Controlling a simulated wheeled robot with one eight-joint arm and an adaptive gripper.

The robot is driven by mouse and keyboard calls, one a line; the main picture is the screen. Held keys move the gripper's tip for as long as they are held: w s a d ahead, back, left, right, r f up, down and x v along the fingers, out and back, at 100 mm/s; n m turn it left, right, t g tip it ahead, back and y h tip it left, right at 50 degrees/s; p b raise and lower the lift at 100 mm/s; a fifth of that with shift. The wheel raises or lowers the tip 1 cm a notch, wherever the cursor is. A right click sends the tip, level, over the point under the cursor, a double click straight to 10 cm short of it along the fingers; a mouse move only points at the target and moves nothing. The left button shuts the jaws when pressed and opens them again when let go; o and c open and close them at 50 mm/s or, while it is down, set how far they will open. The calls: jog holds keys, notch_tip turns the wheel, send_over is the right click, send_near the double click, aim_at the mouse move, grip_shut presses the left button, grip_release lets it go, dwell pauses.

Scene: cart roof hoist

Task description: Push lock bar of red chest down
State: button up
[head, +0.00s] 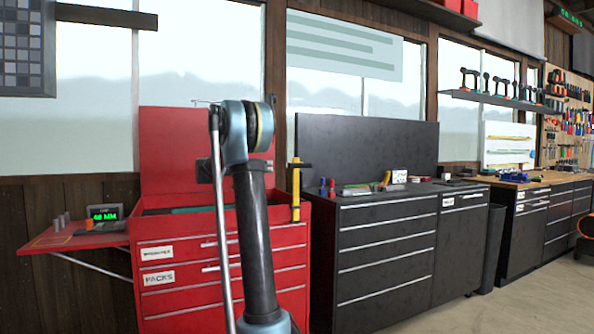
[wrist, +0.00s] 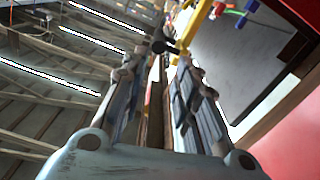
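The red chest (head: 225,270) stands at left centre in the head view with its lid (head: 165,150) raised. Its lock bar (head: 296,205) is a yellow upright at the chest's front right corner, with a black handle near the top. In the wrist view the yellow bar (wrist: 199,22) and its black handle (wrist: 165,46) show at top centre, just past my fingertips. My gripper (wrist: 166,68) has a narrow gap between its fingers and holds nothing I can make out. Whether a finger touches the handle cannot be told. My arm hides part of the chest in the head view.
A side shelf (head: 75,238) with a green-lit display (head: 103,213) juts left from the chest. A black cabinet (head: 385,245) with small items on top stands close on the right. Open floor (head: 480,300) lies at lower right.

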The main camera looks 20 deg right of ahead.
aim_at(298, 166)
jog(key=d, duration=1.6)
grip_shut()
